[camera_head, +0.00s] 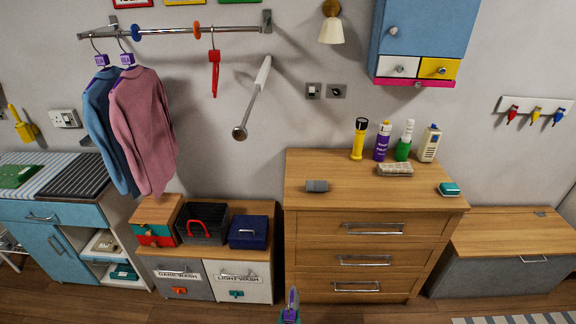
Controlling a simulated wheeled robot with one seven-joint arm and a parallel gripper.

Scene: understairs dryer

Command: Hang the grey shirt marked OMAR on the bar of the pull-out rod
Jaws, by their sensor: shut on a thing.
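A pale pull-out rod (254,97) with a round dark end knob slants out from the wall, right of the wall rail. Nothing hangs on its bar. My gripper (290,308) shows only as a small part at the bottom edge, in front of the drawer chest. It is shut on a small purple piece (292,297), which resembles the purple tags on the hung garments. No lettering on it is readable. What hangs below it is out of the picture. No grey shirt shows, and I see no OMAR mark.
A wall rail (180,32) holds a blue garment (104,120), a pink garment (142,125) and a red hanger (214,75). A wooden drawer chest (374,258) with bottles on top stands right of centre. A blue wall cabinet (428,30) hangs upper right. The wall around the rod's knob is clear.

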